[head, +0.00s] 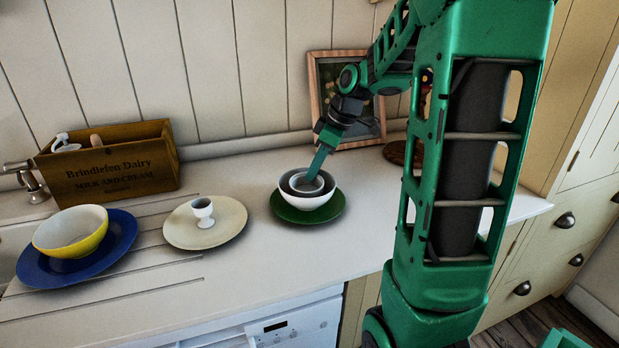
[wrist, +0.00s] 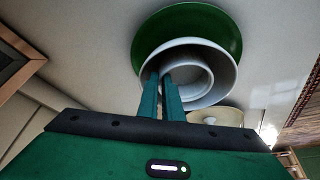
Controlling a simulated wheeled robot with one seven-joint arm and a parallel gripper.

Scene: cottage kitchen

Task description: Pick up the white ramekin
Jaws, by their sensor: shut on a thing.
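The white ramekin (head: 306,181) sits inside a larger white bowl (head: 308,201) with a grey inside. The bowl stands on a green plate (head: 280,208) on the counter. My gripper (head: 317,172) reaches down into the bowl from the upper right. In the wrist view, the fingers of my gripper (wrist: 166,80) are close together on the near wall of the ramekin (wrist: 192,72), inside the bowl (wrist: 228,75). The green plate (wrist: 190,18) shows around the bowl there. I cannot tell whether the ramekin is clear of the bowl's bottom.
A cream plate (head: 228,232) with a white egg cup (head: 203,211) stands to the left. Further left are a blue plate (head: 35,270) with a yellow and white bowl (head: 70,234), and a wooden crate (head: 110,170). A framed picture (head: 318,95) leans at the back wall.

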